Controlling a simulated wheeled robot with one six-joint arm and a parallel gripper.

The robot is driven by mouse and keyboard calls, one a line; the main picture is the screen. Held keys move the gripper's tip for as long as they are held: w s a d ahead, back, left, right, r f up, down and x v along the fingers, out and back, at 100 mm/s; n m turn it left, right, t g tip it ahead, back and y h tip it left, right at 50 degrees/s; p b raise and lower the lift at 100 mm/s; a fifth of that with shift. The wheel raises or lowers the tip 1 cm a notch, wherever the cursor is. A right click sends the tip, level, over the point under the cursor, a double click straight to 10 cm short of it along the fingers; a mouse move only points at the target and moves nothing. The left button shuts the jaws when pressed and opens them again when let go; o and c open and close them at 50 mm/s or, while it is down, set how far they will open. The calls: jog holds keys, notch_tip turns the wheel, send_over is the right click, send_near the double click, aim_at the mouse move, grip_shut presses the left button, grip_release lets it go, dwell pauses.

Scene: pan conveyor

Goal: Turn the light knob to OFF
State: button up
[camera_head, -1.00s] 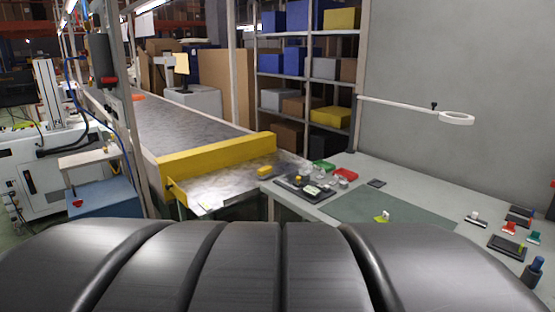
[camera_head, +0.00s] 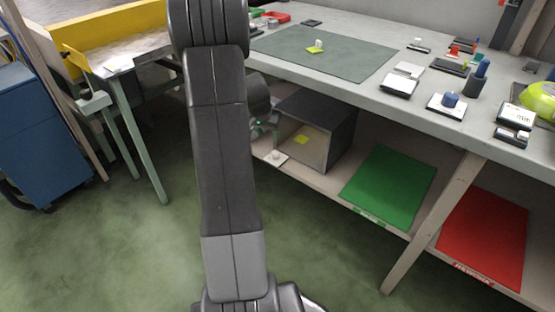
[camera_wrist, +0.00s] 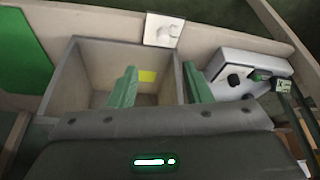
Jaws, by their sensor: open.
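A small pale knob on a square white plate (camera_head: 277,158) sits on the lower shelf's front edge, left of an open grey box. The same white plate with its knob (camera_wrist: 162,30) shows at the top middle of the wrist view. A light control box with dark knobs (camera_wrist: 236,78) shows at the right of the wrist view. I cannot read which knob is the light's or its setting. My gripper (camera_wrist: 160,68) is open and empty, its green fingers apart in front of the grey box opening. In the head view, the gripper (camera_head: 263,127) is partly hidden beside my arm.
The open grey box (camera_head: 338,133) holds a yellow note. A green mat (camera_head: 390,187) and a red mat (camera_head: 482,238) lie to its right on the shelf. The tabletop (camera_head: 350,25) overhangs the shelf. A table leg (camera_head: 435,222) stands at the right.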

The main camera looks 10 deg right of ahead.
aim_at(276, 153)
jog(key=b+x, duration=0.1)
jog(key=x, duration=0.4)
jog(key=b+x, duration=0.2)
jog(key=x, duration=0.3)
jog(key=w+b+x, duration=0.1)
jog(key=x, duration=0.4)
jog(key=shift+w+d+f+b, duration=0.1)
jog(key=shift+d+f+b, duration=0.1)
jog(key=shift+b, duration=0.15)
grip_shut()
